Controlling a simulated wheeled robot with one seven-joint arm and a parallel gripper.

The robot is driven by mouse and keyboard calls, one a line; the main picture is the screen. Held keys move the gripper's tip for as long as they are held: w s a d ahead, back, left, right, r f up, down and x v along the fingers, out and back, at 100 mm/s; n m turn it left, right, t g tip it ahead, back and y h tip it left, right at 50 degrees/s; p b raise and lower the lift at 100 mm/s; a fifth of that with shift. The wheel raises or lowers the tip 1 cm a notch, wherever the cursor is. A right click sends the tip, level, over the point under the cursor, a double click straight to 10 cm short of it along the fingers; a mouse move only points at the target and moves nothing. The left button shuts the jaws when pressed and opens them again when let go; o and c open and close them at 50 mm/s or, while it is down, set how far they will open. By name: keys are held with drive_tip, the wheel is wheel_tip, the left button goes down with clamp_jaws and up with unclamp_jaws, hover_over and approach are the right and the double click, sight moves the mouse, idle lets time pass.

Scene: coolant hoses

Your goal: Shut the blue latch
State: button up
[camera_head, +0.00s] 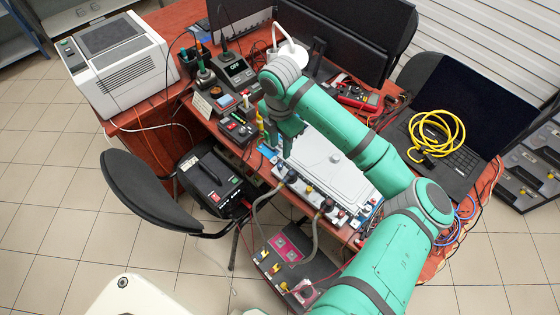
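A light grey coolant unit (335,165) lies on the red-brown table, with a row of hose connectors (308,190) along its front edge. The connectors carry small coloured parts, and grey hoses run from some of them down to a dark lower panel. I cannot make out for sure which small part is the blue latch, or whether it is open or shut. My gripper (284,152) points down at the left end of the unit, just above the leftmost connectors. Its fingers are small and partly hidden by my green arm, so their opening does not show.
A dark panel (310,268) with pink plates and yellow parts stands below the front edge. A laptop (470,135) with a coiled yellow cable (437,132) is at the right. Monitors stand behind; a black chair (150,190) is at the left.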

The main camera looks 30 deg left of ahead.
sight(280, 165)
wheel_tip(280, 165, down, 10)
drive_tip(key=shift+r, duration=0.2)
drive_tip(key=shift+c, duration=0.3)
clamp_jaws()
